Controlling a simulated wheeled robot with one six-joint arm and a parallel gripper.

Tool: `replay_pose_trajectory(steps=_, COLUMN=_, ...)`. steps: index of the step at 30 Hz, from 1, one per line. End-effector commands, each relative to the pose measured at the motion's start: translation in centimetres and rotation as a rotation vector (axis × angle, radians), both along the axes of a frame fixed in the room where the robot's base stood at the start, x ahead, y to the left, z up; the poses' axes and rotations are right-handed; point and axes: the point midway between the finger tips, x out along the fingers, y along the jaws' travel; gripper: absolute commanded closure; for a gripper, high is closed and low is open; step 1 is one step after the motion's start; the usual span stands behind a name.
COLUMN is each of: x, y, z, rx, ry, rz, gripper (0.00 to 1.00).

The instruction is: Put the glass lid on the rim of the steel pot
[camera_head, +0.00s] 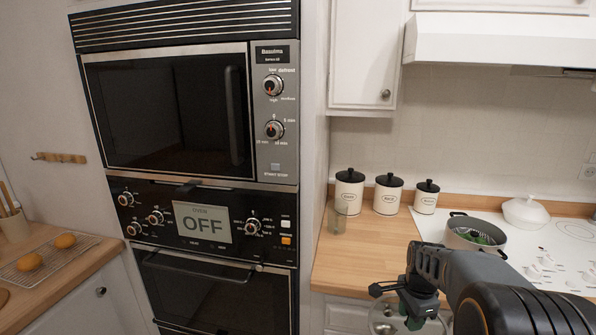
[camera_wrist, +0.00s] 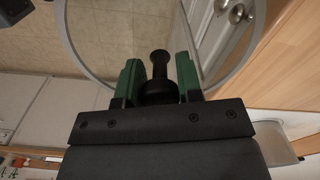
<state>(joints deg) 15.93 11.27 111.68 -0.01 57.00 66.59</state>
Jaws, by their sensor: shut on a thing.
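The steel pot (camera_head: 463,240) stands on the white cooktop at the right of the head view. It is open at the top, with something green inside. My gripper (camera_head: 410,312) is in front of the counter, at the lower edge of the head view. In the wrist view its green fingers are shut on the black knob (camera_wrist: 159,65) of the glass lid (camera_wrist: 246,62). The lid also shows at the bottom of the head view (camera_head: 383,324), partly cut off and partly hidden by my gripper. It is apart from the pot, nearer to me and to its left.
Three cream canisters (camera_head: 348,192) with black lids and a clear tumbler (camera_head: 338,218) stand on the wooden counter (camera_head: 372,250), left of the cooktop (camera_head: 540,255). A white covered dish (camera_head: 525,212) is behind the pot. Wall ovens (camera_head: 180,110) fill the left. The counter's front is clear.

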Motion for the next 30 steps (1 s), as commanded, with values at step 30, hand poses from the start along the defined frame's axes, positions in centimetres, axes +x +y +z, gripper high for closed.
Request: replay_pose_trajectory(steps=30, x=0.2, y=10.8, z=-20.0, rx=-0.001, ry=0.000, rz=1.444, gripper=0.96)
